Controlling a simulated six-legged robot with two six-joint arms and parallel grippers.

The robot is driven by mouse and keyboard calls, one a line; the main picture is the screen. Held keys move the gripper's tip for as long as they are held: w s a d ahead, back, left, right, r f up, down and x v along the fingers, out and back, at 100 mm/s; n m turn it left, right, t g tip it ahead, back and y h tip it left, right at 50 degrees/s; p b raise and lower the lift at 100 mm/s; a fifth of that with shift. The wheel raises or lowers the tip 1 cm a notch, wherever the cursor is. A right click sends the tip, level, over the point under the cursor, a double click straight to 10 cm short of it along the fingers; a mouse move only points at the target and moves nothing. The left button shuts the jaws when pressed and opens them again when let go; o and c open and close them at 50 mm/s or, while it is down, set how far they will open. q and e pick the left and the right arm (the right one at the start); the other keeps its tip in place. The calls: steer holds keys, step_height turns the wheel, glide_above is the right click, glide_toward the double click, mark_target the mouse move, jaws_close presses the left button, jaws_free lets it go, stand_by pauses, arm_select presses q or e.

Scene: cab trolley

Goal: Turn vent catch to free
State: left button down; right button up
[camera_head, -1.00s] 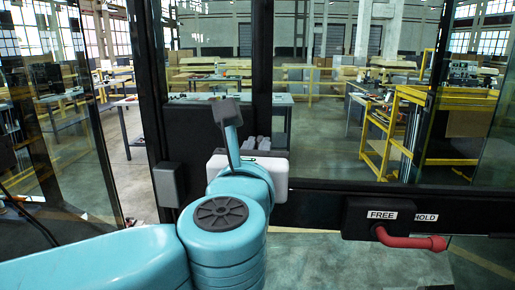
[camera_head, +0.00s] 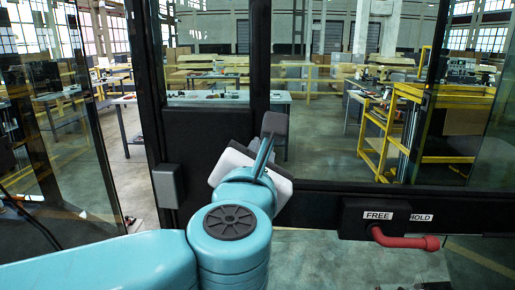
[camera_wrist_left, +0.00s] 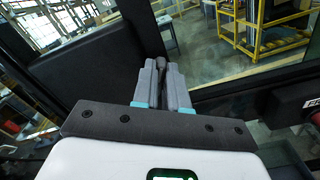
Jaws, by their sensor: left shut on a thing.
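My left gripper reaches the dark frame. Its white body (camera_head: 232,163) shows in the head view, tilted, and hides its fingers there. In the left wrist view the grey fingers of my left gripper (camera_wrist_left: 161,70) are shut on a slim dark handle (camera_wrist_left: 161,62) in front of the frame; whether this is the vent catch I cannot tell. A black box (camera_head: 352,216) labelled FREE at left and HOLD at right carries a red lever (camera_head: 405,241) whose arm points right, under HOLD. No gripper touches this lever. My right gripper is not in view.
A dark post (camera_head: 260,60) and a low rail (camera_head: 318,192) frame the glass. A small grey box (camera_head: 167,186) sits on the left post. Yellow racks (camera_head: 420,120) and benches stand beyond the glass. The space around the red lever is clear.

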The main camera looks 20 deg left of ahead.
arm_select(q)
steer(key=m+p, duration=0.1)
steer(key=m, duration=0.3)
steer(key=m+p, duration=0.2)
steer(key=m, duration=0.2)
steer(key=m+p, duration=0.1)
steer(key=m, duration=0.2)
steer(key=shift+w+d+f+m+p, duration=0.1)
steer(key=shift+d+f+m+p, duration=0.1)
steer(key=shift+f+m+p, duration=0.15)
steer(key=shift+m, duration=0.25)
steer(key=c, duration=1.2)
jaws_free()
steer(key=shift+o, duration=0.2)
steer(key=shift+w+f, duration=0.1)
steer(key=shift+f, duration=0.05)
